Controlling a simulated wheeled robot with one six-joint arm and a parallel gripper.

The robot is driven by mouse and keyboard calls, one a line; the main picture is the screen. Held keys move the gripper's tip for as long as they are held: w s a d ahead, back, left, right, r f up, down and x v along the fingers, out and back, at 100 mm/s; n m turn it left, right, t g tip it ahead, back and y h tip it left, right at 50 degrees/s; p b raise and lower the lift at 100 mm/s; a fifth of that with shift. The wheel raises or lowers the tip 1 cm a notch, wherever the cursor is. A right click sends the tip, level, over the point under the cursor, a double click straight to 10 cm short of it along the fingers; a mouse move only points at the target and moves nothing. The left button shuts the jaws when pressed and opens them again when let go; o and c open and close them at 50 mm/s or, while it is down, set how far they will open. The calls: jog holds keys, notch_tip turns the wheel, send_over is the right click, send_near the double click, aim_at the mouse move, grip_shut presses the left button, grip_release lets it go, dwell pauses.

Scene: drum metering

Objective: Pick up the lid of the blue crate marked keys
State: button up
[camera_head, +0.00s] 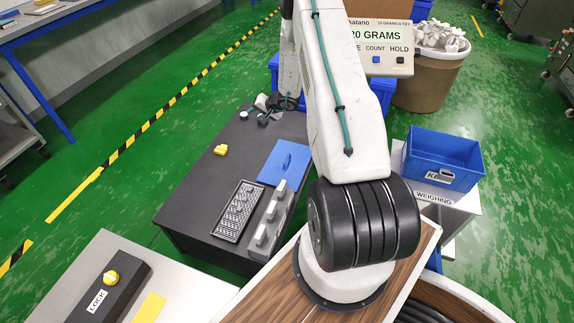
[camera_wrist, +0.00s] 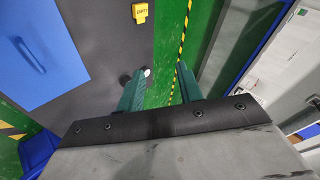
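The blue crate (camera_head: 440,158) with a partly hidden label starting "KE" stands open on a white stand marked WEIGHING, at the right of the head view. A flat blue lid (camera_head: 284,162) with a small raised handle lies on the dark table, apart from the crate. In the wrist view the lid (camera_wrist: 50,45) fills the upper left, its handle clear. My gripper (camera_wrist: 160,88) shows two green fingers spread apart with nothing between them. It is to the right of the lid in that view, over the table's edge and the green floor.
On the dark table (camera_head: 190,205) are a black gridded tray (camera_head: 238,211), a grey block holder (camera_head: 268,222) and a yellow piece (camera_head: 221,150). A brown drum (camera_head: 430,80) with white pieces stands behind. A LOCK box (camera_head: 108,290) sits at front left.

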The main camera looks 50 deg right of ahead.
jog(key=s+d+f+m+h, duration=0.1)
jog(key=s+d+f, duration=0.2)
jog(key=f, duration=0.3)
jog(key=s+d+f+m+h, duration=0.1)
jog(key=s+d+f, duration=0.2)
jog(key=f, duration=0.4)
jog(key=m+g+h, duration=0.1)
jog(key=m+g, duration=0.1)
send_over(288, 164)
jog(key=f, duration=1.5)
jog(key=shift+s+a+f, duration=0.1)
jog(key=shift+s, duration=0.3)
jog(key=shift+w+f, duration=0.35)
jog(key=shift+f, duration=0.05)
grip_shut()
